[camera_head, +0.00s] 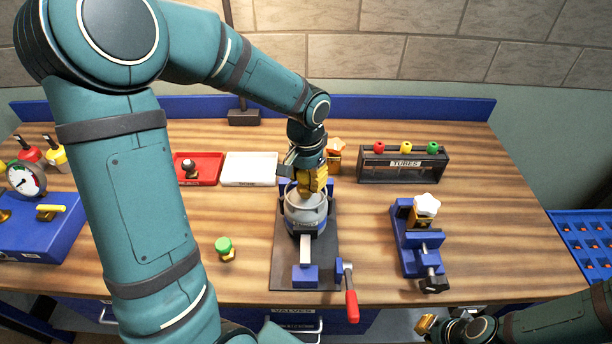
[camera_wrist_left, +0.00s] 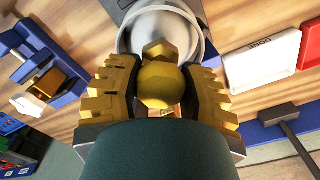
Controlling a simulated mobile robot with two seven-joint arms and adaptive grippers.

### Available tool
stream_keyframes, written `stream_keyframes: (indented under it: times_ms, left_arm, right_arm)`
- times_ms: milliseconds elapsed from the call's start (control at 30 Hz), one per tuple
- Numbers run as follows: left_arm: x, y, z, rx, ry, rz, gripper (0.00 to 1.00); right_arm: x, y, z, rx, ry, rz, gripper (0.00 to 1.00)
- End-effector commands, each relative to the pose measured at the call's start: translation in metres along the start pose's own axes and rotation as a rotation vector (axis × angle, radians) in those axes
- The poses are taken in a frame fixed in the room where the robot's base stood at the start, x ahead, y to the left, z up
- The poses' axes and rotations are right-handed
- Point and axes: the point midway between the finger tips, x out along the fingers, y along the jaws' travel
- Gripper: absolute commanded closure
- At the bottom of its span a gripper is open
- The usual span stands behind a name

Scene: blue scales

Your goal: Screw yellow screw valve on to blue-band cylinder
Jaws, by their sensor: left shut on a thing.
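The grey cylinder (camera_head: 305,214) stands upright in a clamp fixture on a dark base plate in the middle of the bench; its blue band is hard to make out. My left gripper (camera_head: 312,182) is directly over the cylinder's open top, pointing down. In the left wrist view it is shut on the yellow screw valve (camera_wrist_left: 160,84), with a finger on each side and the cylinder's round rim (camera_wrist_left: 187,20) behind it. I cannot tell whether the valve touches the cylinder. My right gripper (camera_head: 427,325) is low at the bottom right, off the bench; its opening is unclear.
A red-handled crank (camera_head: 350,293) sits at the fixture's front right. A blue vise (camera_head: 422,250) holding a white-knobbed part stands right. A tube rack (camera_head: 402,167), white tray (camera_head: 249,169) and red tray (camera_head: 207,171) are behind. A green-topped valve (camera_head: 224,246) stands left.

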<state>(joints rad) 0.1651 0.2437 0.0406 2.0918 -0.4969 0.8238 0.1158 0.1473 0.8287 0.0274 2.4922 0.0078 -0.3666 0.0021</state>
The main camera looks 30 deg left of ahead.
Motion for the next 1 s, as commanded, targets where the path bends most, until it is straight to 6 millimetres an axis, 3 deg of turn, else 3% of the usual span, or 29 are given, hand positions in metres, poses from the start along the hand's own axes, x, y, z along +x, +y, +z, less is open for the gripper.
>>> stream_keyframes:
  times_ms: [400, 433, 500, 533, 867, 1000]
  left_arm:
    - [0.01, 0.0, 0.0, 0.0, 0.0, 0.0, 1.0]
    - [0.01, 0.0, 0.0, 0.0, 0.0, 0.0, 0.53]
    - [0.009, 0.0, 0.0, 0.0, 0.0, 0.0, 0.29]
    - [0.009, 0.0, 0.0, 0.0, 0.0, 0.0, 0.25]
    - [0.008, 0.0, 0.0, 0.0, 0.0, 0.0, 0.25]
    - [-0.005, 0.0, -0.001, -0.002, 0.004, -0.001, 0.25]
  right_arm:
    - [0.008, 0.003, 0.001, 0.0, 0.0, 0.0, 1.0]
    - [0.008, 0.003, 0.001, 0.0, 0.0, 0.0, 1.0]
    - [0.007, 0.003, 0.001, 0.0, 0.0, 0.0, 1.0]
    - [0.007, 0.003, 0.001, 0.0, 0.0, 0.0, 1.0]
    - [0.007, 0.003, 0.001, 0.0, 0.0, 0.0, 1.0]
    - [0.007, 0.003, 0.001, 0.0, 0.0, 0.0, 1.0]
